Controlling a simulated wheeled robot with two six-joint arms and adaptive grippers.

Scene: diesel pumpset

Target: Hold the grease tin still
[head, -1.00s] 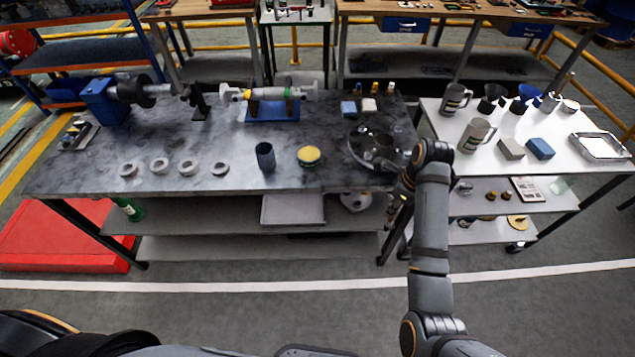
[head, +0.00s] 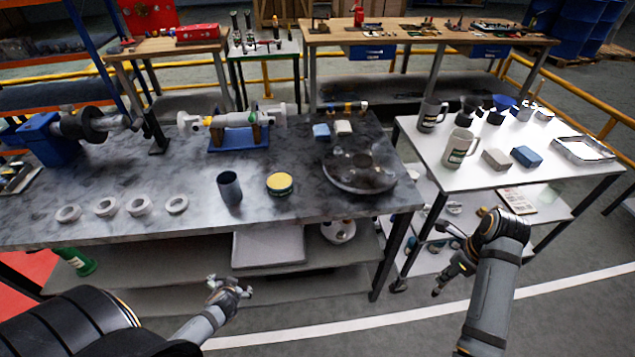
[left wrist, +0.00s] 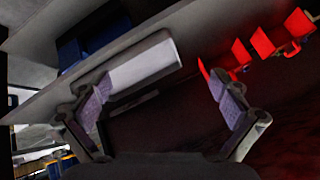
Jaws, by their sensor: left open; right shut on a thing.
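A short round tin with a yellow top (head: 280,184), which looks like the grease tin, stands upright on the dark marbled bench, right of a grey cup (head: 229,188). Neither gripper touches it. My left gripper (head: 230,290) is open and empty, low in front of the bench, below its top. In the left wrist view its two fingers (left wrist: 165,100) are spread apart. My right gripper (head: 450,280) is low by the white cart, right of the bench. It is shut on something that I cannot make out.
The bench (head: 330,207) also holds several pale rings (head: 139,206), a round metal dish (head: 358,184) and a shaft on a blue stand (head: 238,136). The white cart (head: 478,180) carries mugs and blocks. Bench top around the tin's front is clear.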

